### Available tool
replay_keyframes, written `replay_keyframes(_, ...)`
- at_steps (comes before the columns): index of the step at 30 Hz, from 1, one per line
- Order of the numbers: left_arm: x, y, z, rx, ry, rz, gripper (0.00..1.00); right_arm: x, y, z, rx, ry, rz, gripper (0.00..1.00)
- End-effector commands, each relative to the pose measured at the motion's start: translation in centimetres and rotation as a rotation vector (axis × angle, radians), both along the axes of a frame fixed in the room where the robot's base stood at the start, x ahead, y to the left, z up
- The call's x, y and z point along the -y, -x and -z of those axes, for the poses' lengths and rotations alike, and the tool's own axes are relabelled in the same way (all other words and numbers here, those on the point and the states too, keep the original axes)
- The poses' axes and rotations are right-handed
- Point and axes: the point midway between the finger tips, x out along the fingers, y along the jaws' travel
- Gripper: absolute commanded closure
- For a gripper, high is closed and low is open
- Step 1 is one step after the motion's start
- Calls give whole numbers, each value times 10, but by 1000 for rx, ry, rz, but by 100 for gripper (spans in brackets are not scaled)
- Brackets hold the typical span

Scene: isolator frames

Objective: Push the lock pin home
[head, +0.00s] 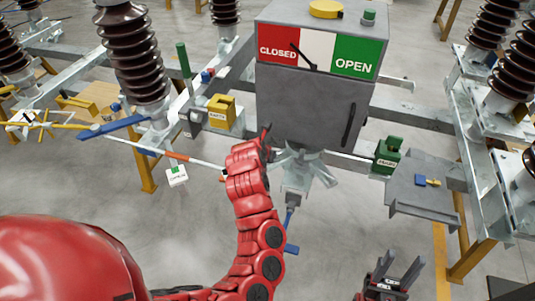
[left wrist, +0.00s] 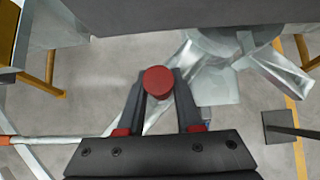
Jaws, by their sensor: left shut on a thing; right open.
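My left gripper (head: 266,133) is at the lower front edge of the grey cabinet (head: 305,105), mostly hidden behind its own red wrist in the head view. In the left wrist view its two dark fingers (left wrist: 158,90) are shut on a round red knob (left wrist: 158,82), seen end-on. The knob looks like the head of the lock pin; its shaft and any hole are hidden. My right gripper (head: 392,272) is open and empty at the bottom, well below the cabinet, its fingers pointing up.
The cabinet's dial plate (head: 318,48) reads CLOSED and OPEN. A yellow lock block (head: 221,112) is left of the cabinet and a green one (head: 388,154) right. A striped rod (head: 180,156) runs left of my left wrist. Steel beams and brown insulators (head: 135,55) surround the cabinet.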

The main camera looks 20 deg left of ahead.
Motion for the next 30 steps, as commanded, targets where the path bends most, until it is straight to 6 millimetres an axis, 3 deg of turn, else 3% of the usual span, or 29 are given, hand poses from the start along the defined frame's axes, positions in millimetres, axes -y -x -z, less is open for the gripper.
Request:
replay_keyframes(1, 0, 1, 2, -4, -1, 1, 100, 0, 0, 0, 0, 0, 0, 50)
replay_keyframes(2, 0, 1, 2, -4, -1, 1, 61, 0, 0, 0, 0, 0, 0, 50)
replay_keyframes(7, 0, 1, 1, -3, 0, 0, 31, 0, 0, 0, 0, 0, 0, 50)
replay_keyframes(17, 0, 3, -4, -1, 0, 0, 31, 0, 0, -5, 0, 0, 0, 50)
replay_keyframes(20, 1, 10, -15, 0, 3, -2, 31, 0, 0, -17, 0, 0, 0, 50)
replay_keyframes(30, 0, 58, -74, -3, 3, -2, 31, 0, 0, -87, 0, 0, 0, 50)
